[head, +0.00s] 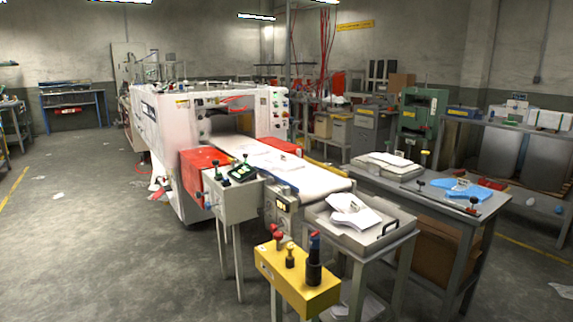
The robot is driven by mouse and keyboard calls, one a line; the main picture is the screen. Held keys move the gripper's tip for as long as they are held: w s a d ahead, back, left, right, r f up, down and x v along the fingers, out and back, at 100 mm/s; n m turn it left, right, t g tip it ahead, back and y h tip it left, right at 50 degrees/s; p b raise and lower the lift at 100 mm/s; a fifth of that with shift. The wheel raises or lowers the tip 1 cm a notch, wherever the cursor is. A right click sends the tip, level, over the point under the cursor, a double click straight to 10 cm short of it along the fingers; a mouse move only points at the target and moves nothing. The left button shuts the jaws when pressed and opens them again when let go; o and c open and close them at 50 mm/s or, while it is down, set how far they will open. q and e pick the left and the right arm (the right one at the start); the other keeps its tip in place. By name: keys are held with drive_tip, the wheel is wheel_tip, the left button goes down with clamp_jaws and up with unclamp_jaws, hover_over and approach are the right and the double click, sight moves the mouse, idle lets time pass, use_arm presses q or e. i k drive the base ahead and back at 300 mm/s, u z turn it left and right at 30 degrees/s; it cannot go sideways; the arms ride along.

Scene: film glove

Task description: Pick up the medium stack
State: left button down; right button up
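Several white stacks are in the head view, and I cannot tell for certain which is the medium one. One loose, uneven white stack (355,216) lies in the grey tray (326,222) at the end of the conveyor. A thicker, flatter stack (388,165) lies on the grey table to the right, with a loose sheet on top. Thin white sheets (268,160) lie spread on the conveyor belt. Neither of my grippers is in view.
The white machine (168,135) and its conveyor (312,182) fill the middle. A yellow control box (292,280) with knobs stands in front of the tray. Blue gloves or film (472,194) lie on the grey table (428,190). The floor (90,240) at left is mostly clear.

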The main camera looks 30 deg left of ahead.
sight(285, 164)
drive_tip(key=k, duration=0.65)
drive_tip(key=u, duration=0.95)
drive_tip(key=i, duration=1.1)
drive_tip(key=u, duration=1.2)
drive_tip(key=i, duration=2.25)
drive_tip(key=z, duration=0.4)
